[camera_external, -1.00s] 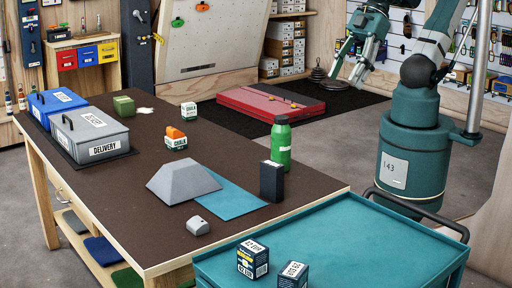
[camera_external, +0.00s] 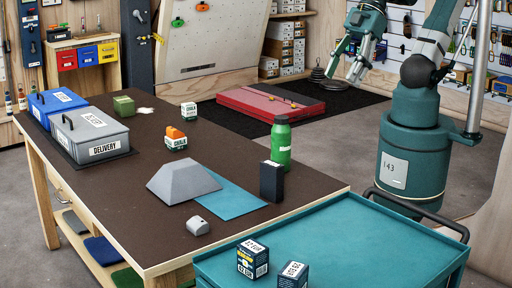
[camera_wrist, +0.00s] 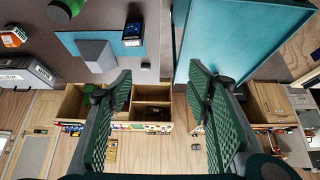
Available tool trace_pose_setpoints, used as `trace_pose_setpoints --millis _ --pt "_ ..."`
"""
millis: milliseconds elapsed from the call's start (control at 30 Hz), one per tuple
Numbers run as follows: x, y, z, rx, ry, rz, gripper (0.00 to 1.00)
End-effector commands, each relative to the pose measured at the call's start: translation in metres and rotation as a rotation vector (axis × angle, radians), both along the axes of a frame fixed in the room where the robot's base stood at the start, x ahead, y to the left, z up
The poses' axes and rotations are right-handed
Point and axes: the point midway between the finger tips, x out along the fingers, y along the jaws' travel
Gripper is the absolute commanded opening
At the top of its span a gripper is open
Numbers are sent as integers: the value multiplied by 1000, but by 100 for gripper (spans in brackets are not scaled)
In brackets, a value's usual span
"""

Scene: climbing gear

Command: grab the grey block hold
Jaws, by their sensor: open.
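The grey block hold (camera_external: 198,225) is a small, light grey rounded block near the table's front edge. It lies in front of a larger grey sloped volume (camera_external: 178,182), clear of it. In the wrist view a small grey piece (camera_wrist: 146,66) near the table edge looks like the hold. My gripper (camera_external: 345,66) is in the air at the upper right of the external view, far from the hold. In the wrist view its two green-padded fingers (camera_wrist: 158,76) are wide apart with nothing between them.
A blue mat (camera_external: 228,203), a black box (camera_external: 271,182) and a green bottle (camera_external: 281,143) are right of the volume. A teal cart (camera_external: 350,235) with two small boxes stands at front right. The grey delivery box (camera_external: 92,137) is at left. Dark tabletop (camera_external: 110,190) is bare left of the hold.

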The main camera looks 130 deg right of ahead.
Motion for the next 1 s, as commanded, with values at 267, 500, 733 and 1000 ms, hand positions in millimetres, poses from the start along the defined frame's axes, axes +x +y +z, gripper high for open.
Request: trace_pose_setpoints --millis 267,500,733,1000 --pt "34 -3 12 -2 44 -3 50" --pt "67 -6 19 -4 86 -5 50" --pt "100 -9 22 -4 125 -8 50" --pt "141 -14 19 -5 172 -11 50"
